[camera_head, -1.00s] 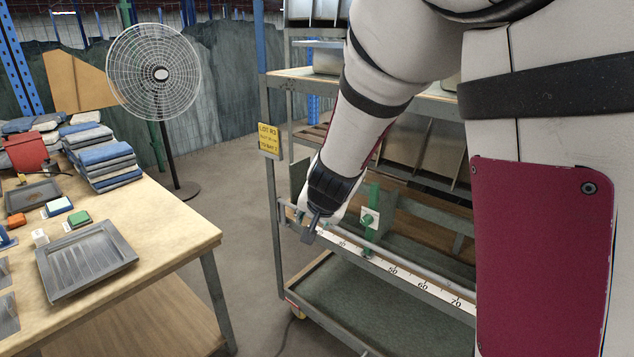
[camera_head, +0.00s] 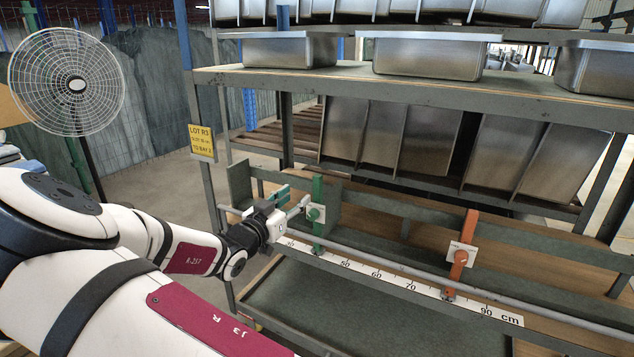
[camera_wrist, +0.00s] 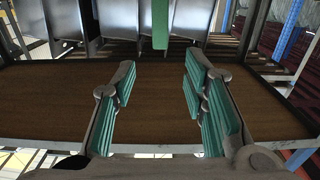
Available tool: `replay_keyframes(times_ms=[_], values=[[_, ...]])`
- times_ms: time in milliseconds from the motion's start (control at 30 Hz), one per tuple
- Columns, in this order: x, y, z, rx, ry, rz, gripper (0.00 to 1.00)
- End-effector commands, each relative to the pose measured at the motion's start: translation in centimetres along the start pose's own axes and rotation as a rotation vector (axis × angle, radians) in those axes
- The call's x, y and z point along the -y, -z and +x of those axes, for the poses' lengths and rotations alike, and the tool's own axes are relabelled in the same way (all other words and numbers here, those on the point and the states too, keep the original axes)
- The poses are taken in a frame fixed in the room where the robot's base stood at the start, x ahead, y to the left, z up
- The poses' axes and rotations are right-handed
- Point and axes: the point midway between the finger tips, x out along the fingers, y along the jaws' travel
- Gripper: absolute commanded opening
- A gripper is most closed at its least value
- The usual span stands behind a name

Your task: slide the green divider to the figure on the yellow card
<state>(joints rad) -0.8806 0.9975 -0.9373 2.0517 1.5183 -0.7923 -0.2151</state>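The green divider (camera_head: 317,205) stands upright on the rail of the rack, with a white plate and green knob. Its foot is near the 40 region of the scale (camera_head: 395,280), left of the 50 label; the exact reading is unclear. My gripper (camera_head: 291,198) is just left of the divider, pointing towards the rack. In the wrist view my gripper (camera_wrist: 160,78) has its green pads apart, with nothing between them. The divider (camera_wrist: 161,24) shows beyond the fingertips, roughly centred. The yellow card (camera_head: 202,142) hangs on the left post; its middle line is too small to read.
An orange divider (camera_head: 463,252) stands further right on the same rail, between the 70 and 90 labels. A grey bar (camera_head: 420,265) runs along the front. Metal bins (camera_head: 430,57) sit on the shelf above. A fan (camera_head: 77,85) stands at left.

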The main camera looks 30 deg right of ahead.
Motion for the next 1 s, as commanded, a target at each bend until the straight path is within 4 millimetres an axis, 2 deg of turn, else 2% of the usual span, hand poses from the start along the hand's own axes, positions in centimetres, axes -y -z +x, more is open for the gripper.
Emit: replay_keyframes(times_ms=[400, 600, 800, 1000], values=[[-0.1, -0.2, 7.8, 0.003, -0.003, -0.001, 0.40], [-0.1, -0.2, 11.0, 0.003, -0.001, -0.002, 0.40], [0.0, -0.2, 12.7, 0.004, 0.001, -0.002, 0.40], [0.0, -0.1, 13.0, 0.005, 0.002, -0.002, 0.40]])
